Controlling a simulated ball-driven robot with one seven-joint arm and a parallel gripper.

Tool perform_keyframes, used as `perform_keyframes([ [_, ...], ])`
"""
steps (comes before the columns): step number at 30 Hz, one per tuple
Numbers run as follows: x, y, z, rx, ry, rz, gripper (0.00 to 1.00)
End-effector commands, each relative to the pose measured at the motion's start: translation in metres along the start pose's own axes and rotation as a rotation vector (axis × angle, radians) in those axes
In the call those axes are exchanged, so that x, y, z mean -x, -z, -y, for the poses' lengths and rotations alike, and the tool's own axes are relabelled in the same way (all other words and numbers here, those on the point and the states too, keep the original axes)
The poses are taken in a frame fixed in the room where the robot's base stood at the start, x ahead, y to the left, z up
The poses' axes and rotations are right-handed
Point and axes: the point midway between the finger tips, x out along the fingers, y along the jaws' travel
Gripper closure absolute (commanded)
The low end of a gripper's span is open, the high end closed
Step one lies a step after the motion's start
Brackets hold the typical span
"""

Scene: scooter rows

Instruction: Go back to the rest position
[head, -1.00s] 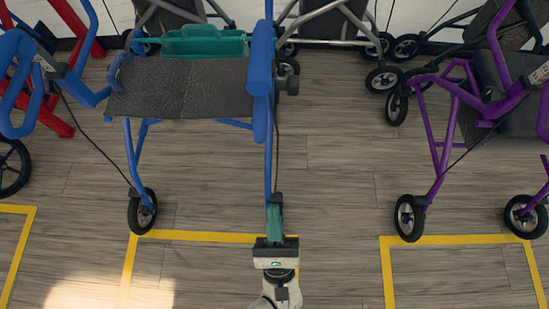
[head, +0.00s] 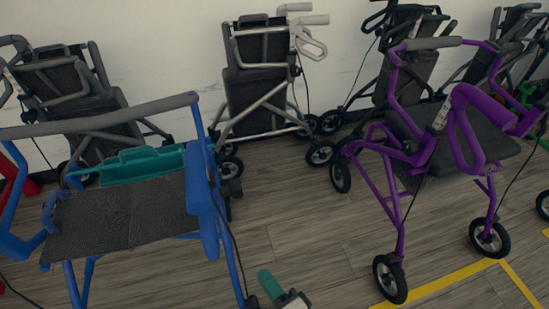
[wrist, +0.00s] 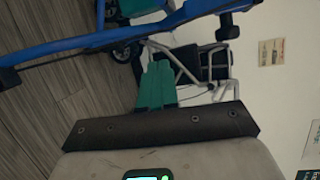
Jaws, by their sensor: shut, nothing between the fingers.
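My gripper (head: 266,276) shows at the bottom edge of the head view, right of the blue rollator's front leg. Its teal fingers are together with nothing between them, and only its end is in the picture. In the wrist view my gripper (wrist: 157,68) also shows its teal fingers side by side, over a background of floor, wall and a folded grey rollator. The wrist picture is turned on its side, with a blue rollator tube running across its top.
A blue rollator (head: 202,200) with a teal tray (head: 125,167) stands close at left. A purple rollator (head: 394,220) stands at right. A folded grey rollator (head: 262,85) and others line the white wall. Grey floor (head: 310,235) is clear between blue and purple, near yellow floor lines (head: 440,284).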

Motion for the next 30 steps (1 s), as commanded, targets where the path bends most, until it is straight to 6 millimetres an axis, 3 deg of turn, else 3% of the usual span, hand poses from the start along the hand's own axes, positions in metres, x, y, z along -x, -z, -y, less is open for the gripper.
perform_keyframes([
  [1,0.004,0.016,-0.003,0.090,-0.070,-0.020,1.00],
  [8,0.046,0.079,-0.027,0.485,-0.446,-0.020,1.00],
  [15,0.132,0.134,-0.045,0.781,-0.865,0.108,1.00],
  [24,0.242,0.155,-0.045,0.904,-1.222,0.367,1.00],
  [29,0.291,0.152,-0.039,0.904,-1.340,0.510,1.00],
  [30,0.293,0.150,-0.025,0.907,-1.341,0.518,1.00],
])
